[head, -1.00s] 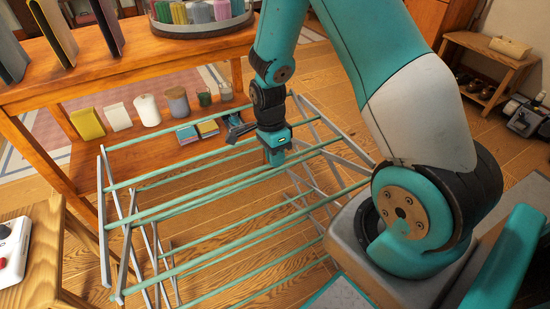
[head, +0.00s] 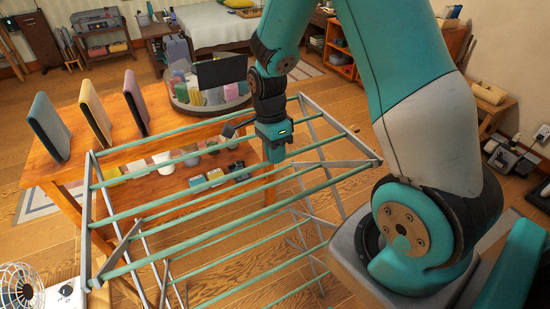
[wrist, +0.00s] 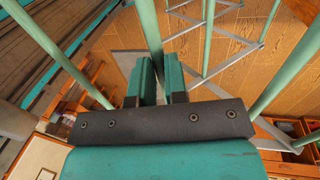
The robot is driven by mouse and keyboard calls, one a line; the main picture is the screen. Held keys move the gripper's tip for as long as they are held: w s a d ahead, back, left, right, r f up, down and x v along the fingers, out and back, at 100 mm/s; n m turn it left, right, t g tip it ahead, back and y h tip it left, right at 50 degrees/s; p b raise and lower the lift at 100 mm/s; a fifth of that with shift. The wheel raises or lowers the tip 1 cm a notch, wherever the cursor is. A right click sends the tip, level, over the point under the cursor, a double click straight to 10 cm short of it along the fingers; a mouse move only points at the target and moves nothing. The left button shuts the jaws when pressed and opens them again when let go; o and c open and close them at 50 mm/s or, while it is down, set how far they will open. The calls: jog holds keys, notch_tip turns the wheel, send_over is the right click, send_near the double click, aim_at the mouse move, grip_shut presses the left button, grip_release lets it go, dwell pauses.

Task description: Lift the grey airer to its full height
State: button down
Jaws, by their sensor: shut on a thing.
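The grey airer (head: 150,218) stands in front of me in the head view, with grey metal side frames and green rods across its top. Crossed grey legs show below the rods. My gripper (head: 274,155) points down and is shut on one of the airer's green rods near the middle right. In the wrist view the two teal fingers (wrist: 160,78) close around a green rod (wrist: 150,35). The feet of the airer are partly out of view.
A white fan (head: 18,288) is at the lower left. A low wooden bench (head: 495,110) is at the right. Wooden floor is open further back.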

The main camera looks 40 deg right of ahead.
notch_tip(320, 180, up, 7)
jog(key=p, duration=0.3)
jog(key=shift+p, duration=0.3)
jog(key=shift+f, duration=0.1)
jog(key=c, duration=1.1)
grip_release()
jog(key=shift+c, duration=0.2)
jog(key=w+r+b, duration=0.2)
jog(key=w+r, duration=0.1)
jog(key=r, duration=1.4)
jog(key=shift+w+d, duration=0.15)
jog(key=shift+d, duration=0.2)
jog(key=s+a+f+n+t+y, duration=0.1)
jog(key=s+a+n+t+y, duration=0.1)
jog(key=s+a+n, duration=1.7)
jog(key=s+n+y, duration=0.1)
jog(key=n, duration=0.7)
jog(key=shift+a+f+y+b, duration=0.25)
jog(key=shift+f+y+b, duration=0.1)
jog(key=shift+y, duration=0.05)
